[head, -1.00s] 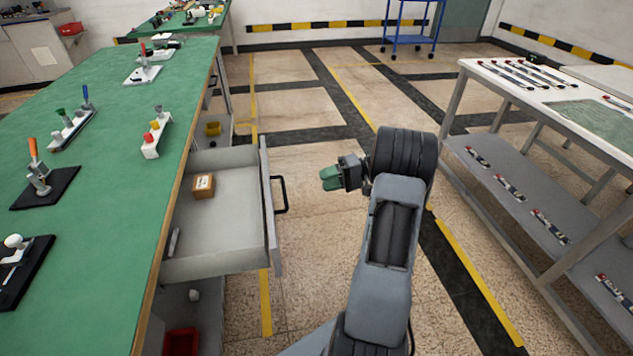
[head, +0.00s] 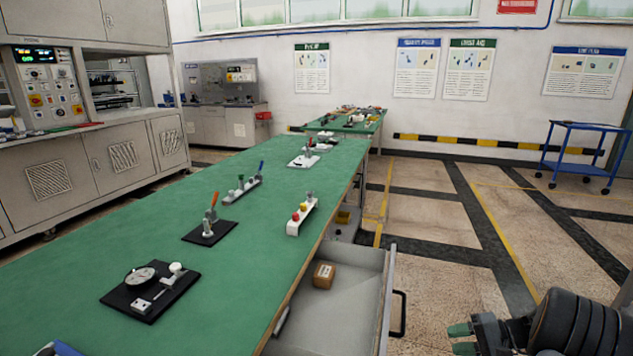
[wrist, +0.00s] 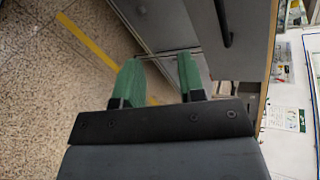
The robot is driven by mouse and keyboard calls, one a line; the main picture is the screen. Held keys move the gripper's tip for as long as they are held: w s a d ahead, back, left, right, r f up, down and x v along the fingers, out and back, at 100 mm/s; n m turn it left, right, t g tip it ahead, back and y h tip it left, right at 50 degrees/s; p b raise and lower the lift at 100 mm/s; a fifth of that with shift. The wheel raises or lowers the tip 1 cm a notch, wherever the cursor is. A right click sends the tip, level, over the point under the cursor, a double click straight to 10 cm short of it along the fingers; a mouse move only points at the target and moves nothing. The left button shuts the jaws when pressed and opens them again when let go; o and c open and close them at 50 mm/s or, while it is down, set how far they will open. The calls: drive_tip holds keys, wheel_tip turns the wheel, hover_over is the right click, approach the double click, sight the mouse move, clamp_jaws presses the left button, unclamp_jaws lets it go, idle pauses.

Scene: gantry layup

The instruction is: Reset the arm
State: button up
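My gripper (head: 460,339) is at the lower right of the head view, beside the open drawer and over the floor. Its two green fingers also show in the wrist view (wrist: 158,78), apart with nothing between them. Part of my arm is cut off by the right edge of the head view. The drawer (head: 388,300) stands pulled out of the green bench (head: 130,245), with a small brown box (head: 324,275) inside.
A blue cart (head: 580,155) is at the back right. The floor between is clear.

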drive_tip(key=s+a+r+n+h+p, duration=0.2)
drive_tip(key=s+a+r+h+p, duration=0.2)
drive_tip(key=r, duration=0.7)
drive_tip(key=s+a+r+n+h+p, duration=0.3)
drive_tip(key=s+a+r+h+p, duration=0.1)
drive_tip(key=a+r+p, duration=0.5)
drive_tip(key=s+a+r+n+h+p, duration=0.2)
drive_tip(key=s+a+r+h+p, duration=0.2)
drive_tip(key=a+r+p, duration=0.3)
wheel_tip(320, 180, up, 7)
drive_tip(key=s+p, duration=0.1)
drive_tip(key=p, duration=0.2)
drive_tip(key=shift+s+a+r+n, duration=0.15)
drive_tip(key=shift+n, duration=0.25)
drive_tip(key=shift+s, duration=0.1)
